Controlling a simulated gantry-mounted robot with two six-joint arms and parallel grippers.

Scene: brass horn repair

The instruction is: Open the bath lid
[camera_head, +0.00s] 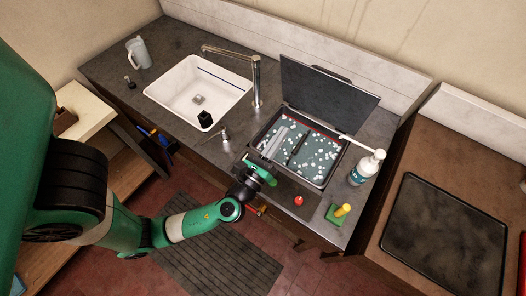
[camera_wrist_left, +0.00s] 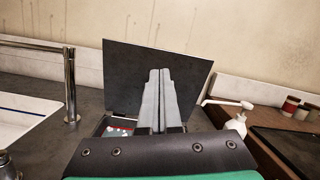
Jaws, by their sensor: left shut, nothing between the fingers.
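The bath (camera_head: 317,186) is a dark-rimmed rectangular tank set in the grey counter, with teal liquid and white foam inside. Its dark flat lid (camera_head: 325,92) stands raised at the back edge, leaning slightly back. The lid also fills the middle of the left wrist view (camera_wrist_left: 125,75), behind my fingers. My left gripper (camera_head: 281,131) reaches in over the left part of the bath, in front of the lid. Its grey fingers (camera_wrist_left: 160,75) are shut together with nothing between them. I cannot tell whether the fingertips touch the lid. My right gripper is not in view.
A white sink (camera_head: 180,105) with a tall tap (camera_head: 256,80) lies left of the bath. A white pump bottle (camera_head: 367,167) stands close at its right. A red knob (camera_head: 298,201) and a green block with a yellow top (camera_head: 340,213) sit at the front edge.

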